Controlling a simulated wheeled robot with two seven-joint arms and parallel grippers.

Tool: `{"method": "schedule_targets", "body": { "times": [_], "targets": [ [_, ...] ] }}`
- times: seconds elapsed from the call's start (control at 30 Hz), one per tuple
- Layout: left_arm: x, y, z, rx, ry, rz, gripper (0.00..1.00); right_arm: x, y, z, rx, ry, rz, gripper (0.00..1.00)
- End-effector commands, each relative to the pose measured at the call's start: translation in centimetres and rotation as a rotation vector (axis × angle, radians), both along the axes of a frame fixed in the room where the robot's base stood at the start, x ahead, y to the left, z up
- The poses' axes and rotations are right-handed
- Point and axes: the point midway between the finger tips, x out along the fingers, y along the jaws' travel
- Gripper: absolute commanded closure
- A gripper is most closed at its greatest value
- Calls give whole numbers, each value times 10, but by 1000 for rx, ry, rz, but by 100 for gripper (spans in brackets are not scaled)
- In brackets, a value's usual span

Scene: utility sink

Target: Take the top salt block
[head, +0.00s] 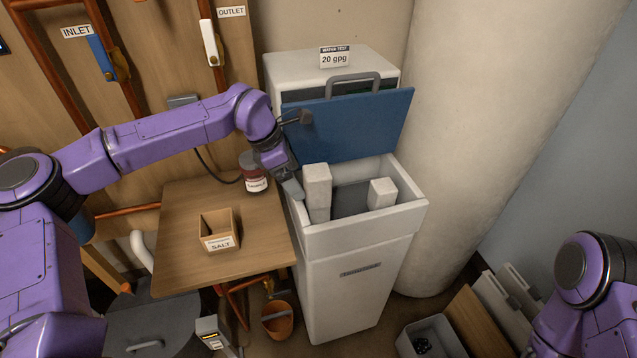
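Two pale salt blocks stand in the open white bin (360,238). The left block (317,190) rises higher, above the bin's rim. The right block (382,193) is lower. My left gripper (292,188) points down at the bin's left rim, just left of the taller block. I cannot tell whether it touches the block or how far its fingers are apart. The blue lid (355,125) is raised behind the blocks.
A wooden table (180,265) left of the bin holds a box labelled SALT (218,230) and a red-and-white jar (253,172). A copper-coloured bucket (278,320) stands below. A thick pale column (455,130) stands right of the bin. A grey crate (430,338) sits at lower right.

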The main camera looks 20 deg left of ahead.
Motion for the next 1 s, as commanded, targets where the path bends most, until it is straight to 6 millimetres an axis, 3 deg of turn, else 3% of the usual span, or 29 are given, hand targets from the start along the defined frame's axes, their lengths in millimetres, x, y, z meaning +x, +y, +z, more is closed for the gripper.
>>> {"method": "schedule_targets", "body": {
  "times": [0.17, 0.33, 0.5, 0.73, 0.77, 1.0],
  "targets": [
    [10, -18, 0, 1, 1, -1, 4, 0, 0, 5, 0, -1, 0, 57],
    [27, -50, 2, 1, 2, -4, 4, 0, 0, 14, 0, -1, 0, 57],
    [31, -56, -25, 1, 3, -1, 4, 0, 0, 15, 0, -1, 0, 57],
    [32, -57, -29, 1, 0, 0, 4, 0, 0, 15, 0, -1, 0, 57],
    [32, -57, -29, 1, 0, 0, 7, 0, 0, 15, 0, -1, 0, 57],
    [32, -57, -29, 1, 0, -1, 86, 0, 0, 15, 0, -1, 0, 57]
  ]
}}
